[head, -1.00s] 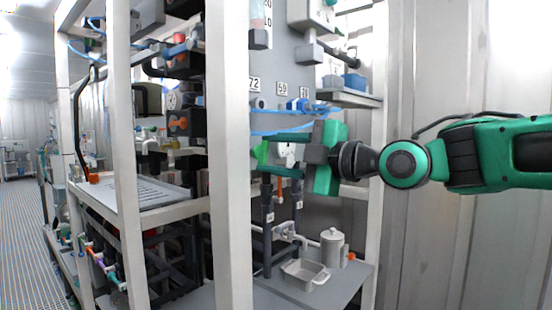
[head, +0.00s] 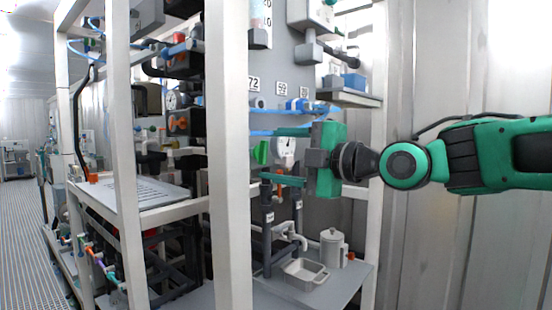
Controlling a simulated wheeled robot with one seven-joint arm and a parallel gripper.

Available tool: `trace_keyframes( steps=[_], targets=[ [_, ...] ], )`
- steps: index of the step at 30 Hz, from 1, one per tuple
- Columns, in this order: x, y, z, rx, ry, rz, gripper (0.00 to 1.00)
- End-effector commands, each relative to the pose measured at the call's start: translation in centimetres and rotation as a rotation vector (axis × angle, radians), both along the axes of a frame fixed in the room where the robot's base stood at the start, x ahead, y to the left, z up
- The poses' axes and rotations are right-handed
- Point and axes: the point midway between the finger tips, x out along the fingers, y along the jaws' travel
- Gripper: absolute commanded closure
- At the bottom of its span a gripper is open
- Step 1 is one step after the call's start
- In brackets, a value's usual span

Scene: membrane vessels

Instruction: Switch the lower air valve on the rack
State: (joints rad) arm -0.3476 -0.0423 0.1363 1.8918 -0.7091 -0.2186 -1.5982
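My gripper (head: 267,155) reaches in from the right at the rack's right bay. Its two green fingers are apart, one above the other, with nothing seen held between them. A green handle-like part (head: 261,152) shows at the height of the gap, near the fingertips; I cannot tell whether it lies between them or behind. A round white gauge (head: 286,146) shows behind the gap. Blue valve fittings (head: 300,104) with blue air tubing sit on the grey panel above the upper finger. I cannot tell for sure which part is the lower air valve.
White rack posts (head: 230,200) stand left of the gripper. Dark vertical pipes (head: 267,235) rise below the lower finger. A grey tray (head: 304,273) and a lidded canister (head: 332,248) stand on the lower shelf (head: 345,280). A metal wall (head: 460,240) lies behind my arm.

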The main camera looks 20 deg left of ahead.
Motion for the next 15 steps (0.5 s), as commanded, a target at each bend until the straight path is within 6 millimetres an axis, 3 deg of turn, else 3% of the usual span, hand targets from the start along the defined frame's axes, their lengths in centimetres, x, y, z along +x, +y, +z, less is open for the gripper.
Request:
trace_keyframes(
  steps=[8,15],
  targets=[
    [-0.3,-0.1,0.2,0.003,-0.002,0.003,0.41],
    [-1.3,-2.9,0.1,0.002,-0.003,0.001,0.41]
  ],
)
